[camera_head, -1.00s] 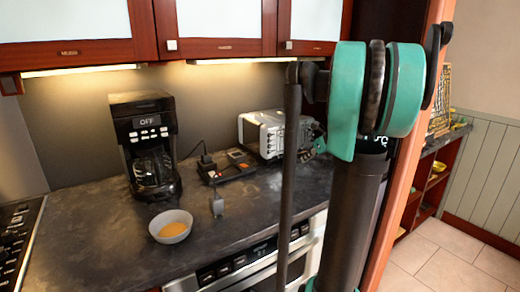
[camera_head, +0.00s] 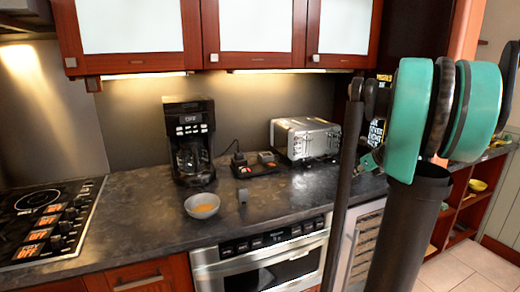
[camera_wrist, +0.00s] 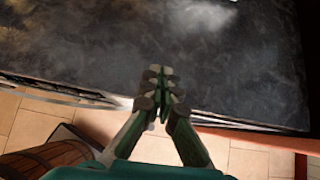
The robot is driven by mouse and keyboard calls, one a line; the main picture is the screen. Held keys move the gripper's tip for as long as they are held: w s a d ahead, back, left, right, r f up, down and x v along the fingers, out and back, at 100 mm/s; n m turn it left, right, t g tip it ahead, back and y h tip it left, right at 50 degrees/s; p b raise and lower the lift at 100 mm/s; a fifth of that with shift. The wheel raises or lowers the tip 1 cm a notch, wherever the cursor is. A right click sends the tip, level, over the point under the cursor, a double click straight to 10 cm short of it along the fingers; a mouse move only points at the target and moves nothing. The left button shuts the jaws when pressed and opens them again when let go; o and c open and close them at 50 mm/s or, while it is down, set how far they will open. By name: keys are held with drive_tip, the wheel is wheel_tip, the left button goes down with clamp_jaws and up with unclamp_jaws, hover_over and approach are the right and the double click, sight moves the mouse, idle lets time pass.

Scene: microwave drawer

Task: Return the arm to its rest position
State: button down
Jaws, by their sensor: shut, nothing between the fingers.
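My arm (camera_head: 415,110), teal and black, stands folded at the right of the head view. My gripper (camera_wrist: 158,85) is shut and empty in the wrist view, with its fingertips together. Below it are the dark countertop's edge and the tiled floor. In the head view only a small teal part of the gripper (camera_head: 371,160) shows behind the arm, near the right end of the toaster; its fingers cannot be made out there. The gripper appears apart from everything on the counter.
The dark counter (camera_head: 130,235) holds a coffee maker (camera_head: 189,140), a bowl with orange content (camera_head: 202,206) and a toaster (camera_head: 305,137). A cooktop (camera_head: 45,220) lies left. A steel microwave drawer (camera_head: 270,265) sits under the counter. Open shelves (camera_head: 478,190) and floor are at right.

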drive_tip(key=s+a+f+n+g+h, duration=0.1)
drive_tip(key=s+a+f+n+g, duration=0.2)
drive_tip(key=s+a+f+n, duration=0.8)
drive_tip(key=s+a+f+n+h, duration=0.1)
drive_tip(key=s+f+n, duration=0.2)
drive_tip(key=s+n, duration=0.3)
drive_tip(key=s+a+f+n, duration=0.2)
drive_tip(key=s+n, duration=0.4)
drive_tip(key=n, duration=0.1)
drive_tip(key=s+a+f+n+g+h, duration=0.1)
drive_tip(key=s+a+f+n, duration=0.1)
drive_tip(key=s+n, duration=0.4)
drive_tip(key=shift+f+n+h, duration=0.3)
drive_tip(key=shift+f+n, duration=0.3)
drive_tip(key=shift+f, duration=0.25)
